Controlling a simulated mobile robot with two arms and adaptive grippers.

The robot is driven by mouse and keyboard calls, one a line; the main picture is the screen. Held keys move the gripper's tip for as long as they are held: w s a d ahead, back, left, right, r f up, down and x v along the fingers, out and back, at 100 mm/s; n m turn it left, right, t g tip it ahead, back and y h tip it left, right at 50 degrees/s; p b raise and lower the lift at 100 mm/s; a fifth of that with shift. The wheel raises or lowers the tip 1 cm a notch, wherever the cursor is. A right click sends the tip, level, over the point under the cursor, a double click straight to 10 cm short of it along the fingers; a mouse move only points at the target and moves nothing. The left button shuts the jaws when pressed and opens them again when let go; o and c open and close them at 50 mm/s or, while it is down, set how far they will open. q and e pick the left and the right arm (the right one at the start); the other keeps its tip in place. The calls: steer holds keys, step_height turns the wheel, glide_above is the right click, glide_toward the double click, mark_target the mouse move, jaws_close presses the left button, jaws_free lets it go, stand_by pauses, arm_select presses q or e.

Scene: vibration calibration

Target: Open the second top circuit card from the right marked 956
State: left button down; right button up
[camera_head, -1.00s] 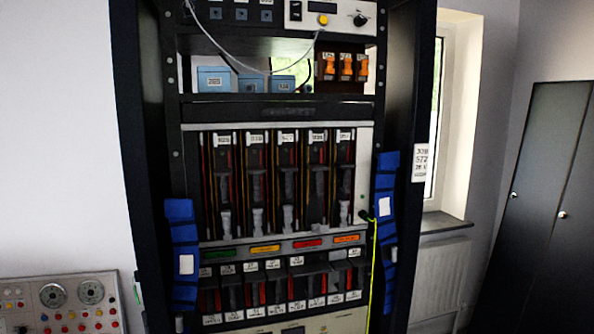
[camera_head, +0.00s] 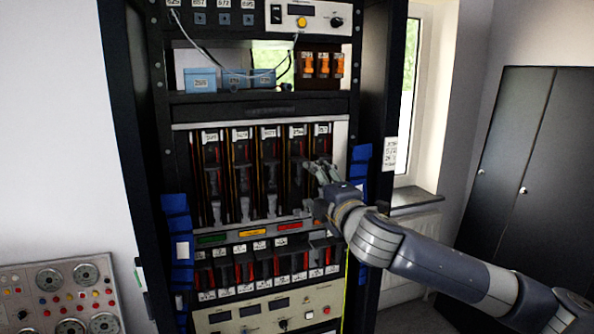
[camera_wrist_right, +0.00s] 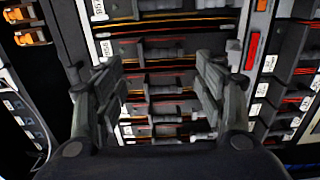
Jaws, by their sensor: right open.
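The upper row of tall dark circuit cards sits in the rack's middle, each with a white label on top. The second top card from the right (camera_head: 297,148) has a label too blurred to read as 956. My right gripper (camera_head: 320,172) is in front of the rightmost cards and partly covers their lower parts. In the right wrist view my right gripper (camera_wrist_right: 162,85) is open and empty, with cards, their handles and coloured strips showing sideways beyond and between its fingers. Contact with a card cannot be told. My left gripper is not in view.
A lower row of smaller cards (camera_head: 265,268) sits beneath coloured labels. Blue padded strips (camera_head: 176,230) flank the rack. Blue boxes (camera_head: 200,80) and orange switches (camera_head: 323,65) are above. A dark cabinet (camera_head: 510,165) stands at right, a dial panel (camera_head: 62,300) at lower left.

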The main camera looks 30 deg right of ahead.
mark_target(301, 173)
steer(key=p+x, duration=0.3)
steer(key=x, duration=0.5)
steer(key=shift+w+a+r+p, duration=0.1)
steer(key=shift+w+p, duration=0.1)
steer(key=shift+p, duration=0.1)
steer(key=shift+p+x, duration=0.3)
steer(key=shift+x, duration=0.8)
